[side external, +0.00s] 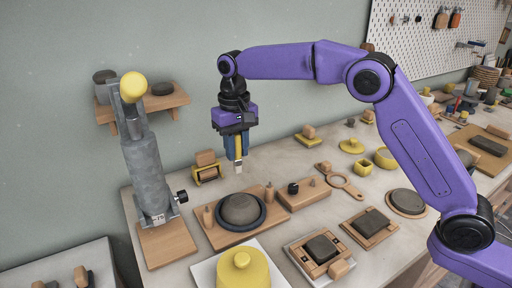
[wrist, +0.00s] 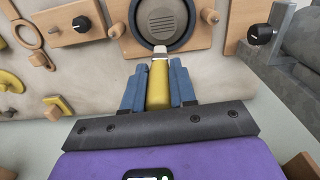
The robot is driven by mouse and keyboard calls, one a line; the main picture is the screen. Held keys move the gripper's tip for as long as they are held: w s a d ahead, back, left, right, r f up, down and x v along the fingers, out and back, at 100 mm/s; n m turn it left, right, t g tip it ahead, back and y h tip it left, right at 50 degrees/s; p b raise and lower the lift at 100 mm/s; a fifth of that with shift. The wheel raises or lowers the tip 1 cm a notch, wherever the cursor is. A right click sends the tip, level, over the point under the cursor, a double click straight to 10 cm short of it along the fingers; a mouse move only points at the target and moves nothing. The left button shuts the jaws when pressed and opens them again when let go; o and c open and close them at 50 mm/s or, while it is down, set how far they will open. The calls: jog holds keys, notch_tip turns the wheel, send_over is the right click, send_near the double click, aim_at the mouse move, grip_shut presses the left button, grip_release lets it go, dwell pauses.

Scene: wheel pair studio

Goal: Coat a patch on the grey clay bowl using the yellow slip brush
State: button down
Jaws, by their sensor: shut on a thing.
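The grey clay bowl (side external: 240,208) sits in a dark ring on a wooden board in the side view; it looks like a low dome. It also shows at the top of the wrist view (wrist: 163,18). My gripper (side external: 236,150) is shut on the yellow slip brush (side external: 239,150), which hangs with its pale tip down, above and apart from the bowl. In the wrist view the brush (wrist: 159,88) lies between the two blue fingers, its pale tip pointing at the bowl. The ends of the fingers hide part of the handle.
A grey column (side external: 150,170) with a yellow knob stands left of the bowl. A yellow lidded pot (side external: 243,268) stands in front. A wooden block with a black knob (side external: 303,194) is right of the bowl. A small yellow stand (side external: 207,171) is behind the bowl.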

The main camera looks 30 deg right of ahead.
aim_at(235, 164)
jog(key=shift+a+r, duration=0.1)
jog(key=shift+a, duration=0.2)
notch_tip(235, 164, down, 7)
jog(key=shift+f, duration=0.1)
jog(key=shift+s, duration=1.85)
jog(key=shift+w, duration=0.15)
jog(key=shift+w, duration=0.8)
jog(key=shift+f, duration=0.45)
